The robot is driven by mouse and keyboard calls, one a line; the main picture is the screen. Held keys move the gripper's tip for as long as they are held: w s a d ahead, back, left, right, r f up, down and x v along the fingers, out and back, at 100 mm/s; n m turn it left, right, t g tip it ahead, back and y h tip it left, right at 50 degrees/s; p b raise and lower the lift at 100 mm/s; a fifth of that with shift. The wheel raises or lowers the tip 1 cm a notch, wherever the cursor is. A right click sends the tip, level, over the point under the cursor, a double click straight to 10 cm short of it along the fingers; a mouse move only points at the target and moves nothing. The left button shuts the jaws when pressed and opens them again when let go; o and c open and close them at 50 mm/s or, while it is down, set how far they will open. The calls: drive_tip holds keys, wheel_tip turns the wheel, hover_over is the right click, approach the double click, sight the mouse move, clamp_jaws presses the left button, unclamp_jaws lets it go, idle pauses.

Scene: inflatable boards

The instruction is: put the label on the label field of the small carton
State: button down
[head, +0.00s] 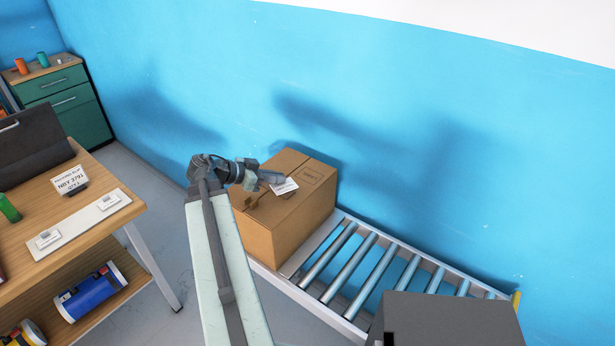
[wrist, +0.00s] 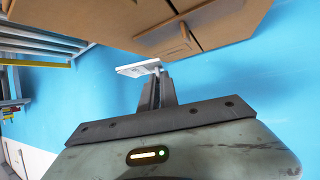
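A brown carton (head: 272,241) stands on the near-left end of the roller conveyor; its top also fills the upper part of the wrist view (wrist: 235,22). A printed rectangle that looks like the label field (head: 312,174) is on its top, toward the far right. My gripper (head: 273,179) is over the carton top, shut on a white label (head: 285,187). In the wrist view my gripper (wrist: 156,88) has its fingers together, with the label (wrist: 135,69) sticking out at their tips. The label looks apart from the carton there. In the head view it lies left of and nearer than the field.
A roller conveyor (head: 349,264) runs to the lower right, its rollers bare. A wooden table (head: 124,216) at left holds a pale strip (head: 85,226) with white labels and a printed card (head: 70,181). A blue wall (head: 400,130) is close behind the carton.

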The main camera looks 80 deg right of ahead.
drive_tip(key=b, duration=0.1)
hover_over(303, 174)
drive_tip(key=a, duration=0.1)
drive_tip(key=shift+w+f, duration=0.25)
drive_tip(key=shift+f, duration=0.35)
drive_tip(key=shift+s+d, duration=0.25)
drive_tip(key=shift+d, duration=0.25)
wheel_tip(303, 174, down, 4)
drive_tip(key=b, duration=0.4)
drive_tip(key=c, duration=1.6)
unclamp_jaws()
drive_tip(key=shift+r, duration=0.15)
